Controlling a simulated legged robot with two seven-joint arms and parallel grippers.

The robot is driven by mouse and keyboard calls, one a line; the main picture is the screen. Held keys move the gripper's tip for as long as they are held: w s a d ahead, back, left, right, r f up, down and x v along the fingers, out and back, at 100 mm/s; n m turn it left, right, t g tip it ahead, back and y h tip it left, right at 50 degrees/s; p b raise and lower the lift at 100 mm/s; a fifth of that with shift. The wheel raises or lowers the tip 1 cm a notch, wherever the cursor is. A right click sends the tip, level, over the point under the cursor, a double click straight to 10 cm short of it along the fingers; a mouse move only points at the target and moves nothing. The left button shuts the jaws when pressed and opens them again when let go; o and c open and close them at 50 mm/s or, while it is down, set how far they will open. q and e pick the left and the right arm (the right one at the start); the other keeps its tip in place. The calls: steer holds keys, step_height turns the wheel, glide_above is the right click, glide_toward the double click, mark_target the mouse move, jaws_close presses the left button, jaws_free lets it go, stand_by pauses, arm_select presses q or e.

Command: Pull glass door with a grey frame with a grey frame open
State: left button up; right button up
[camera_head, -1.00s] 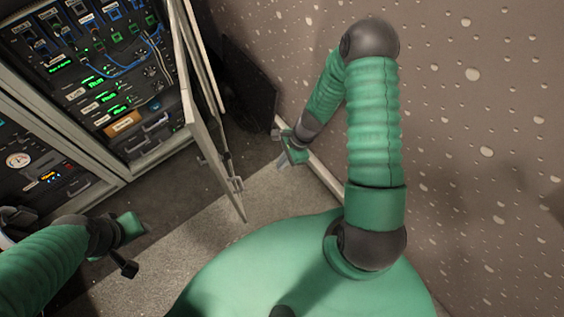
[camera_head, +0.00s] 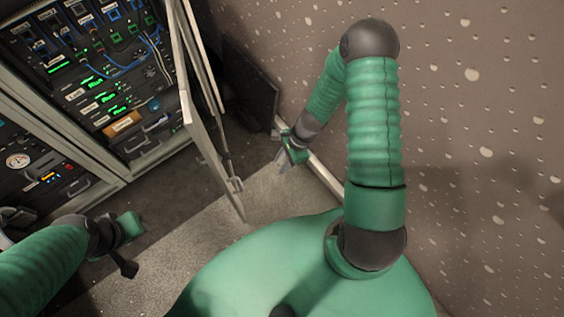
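The grey-framed door (camera_head: 207,137) stands swung out from the right side of the rack cabinet (camera_head: 120,176), seen nearly edge-on, so its glass hardly shows. A handle (camera_head: 235,185) sits near its lower free end. My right gripper (camera_head: 281,163) is to the right of the door, near the base of the wall, apart from the handle. It looks open, with nothing between its fingers. My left gripper (camera_head: 131,245) is at the lower left, in front of the cabinet and away from the door. Its fingers are too unclear to judge.
The cabinet interior holds lit panels, blue cables and equipment (camera_head: 110,85). A dark flat object (camera_head: 250,90) stands between the door and the wall. The speckled wall (camera_head: 480,130) is close on the right. Bare carpet (camera_head: 190,235) lies between my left gripper and the door.

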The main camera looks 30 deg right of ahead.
steer(key=p+v, duration=0.5)
steer(key=v, duration=1.1)
steer(key=shift+d+r+p, duration=0.15)
steer(key=shift+r+p, duration=0.15)
steer(key=shift+r, duration=0.05)
steer(key=shift+w, duration=0.1)
